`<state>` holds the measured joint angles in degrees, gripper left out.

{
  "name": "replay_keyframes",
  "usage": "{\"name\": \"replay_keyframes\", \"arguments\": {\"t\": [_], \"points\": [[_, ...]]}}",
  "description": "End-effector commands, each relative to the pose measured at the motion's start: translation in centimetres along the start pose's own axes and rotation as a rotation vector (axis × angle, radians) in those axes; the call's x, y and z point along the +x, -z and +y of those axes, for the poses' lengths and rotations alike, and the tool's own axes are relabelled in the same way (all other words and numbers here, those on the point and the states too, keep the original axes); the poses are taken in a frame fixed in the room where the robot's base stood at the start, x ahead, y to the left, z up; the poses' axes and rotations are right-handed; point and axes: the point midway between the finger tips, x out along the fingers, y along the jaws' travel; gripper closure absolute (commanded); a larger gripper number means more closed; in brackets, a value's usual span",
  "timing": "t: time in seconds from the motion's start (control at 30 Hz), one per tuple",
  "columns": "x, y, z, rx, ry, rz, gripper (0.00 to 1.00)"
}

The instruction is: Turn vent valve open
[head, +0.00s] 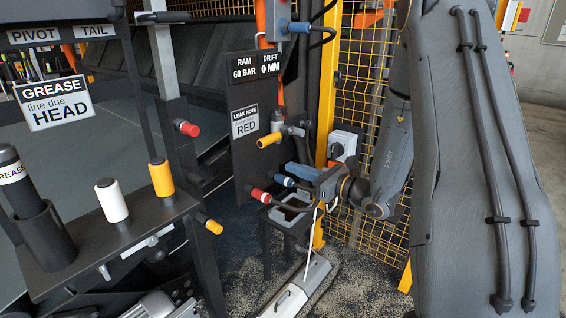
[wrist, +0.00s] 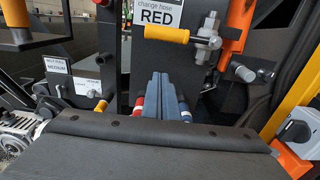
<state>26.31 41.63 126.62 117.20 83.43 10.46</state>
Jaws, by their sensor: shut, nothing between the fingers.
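No label reading "vent" is legible. A metal valve with a yellow handle (head: 268,140) sticks out beside the dark panel; the handle also shows at the top of the wrist view (wrist: 167,34), with its metal body (wrist: 208,42) to the right. The handle lies roughly level. My gripper (head: 291,167) is shut and empty, below the yellow handle and apart from it. In the wrist view its blue-grey fingers (wrist: 160,78) point toward the panel, with a red-ended fitting (wrist: 139,104) on the left and a blue-ended one (wrist: 185,114) on the right.
The dark panel (head: 240,92) carries a leak note sign. A grey tray (head: 291,207) stands below my gripper. A yellow post (head: 326,80) and mesh guard are close on the right. A grey switch box (head: 343,145) sits by the post. A bench with grease handles (head: 112,200) is at left.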

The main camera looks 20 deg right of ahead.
Motion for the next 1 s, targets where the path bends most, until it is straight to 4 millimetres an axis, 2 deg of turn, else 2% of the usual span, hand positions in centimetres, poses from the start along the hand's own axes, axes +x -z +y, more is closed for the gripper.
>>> {"name": "replay_keyframes", "arguments": {"t": [0.5,0.7,1.0], "points": [[9.4,-0.1,0.3,-0.002,-0.007,0.003,1.0],[8.4,-2.9,0.2,-0.003,-0.002,0.002,1.0],[8.0,-3.8,0.2,-0.001,-0.004,0.003,1.0]]}}
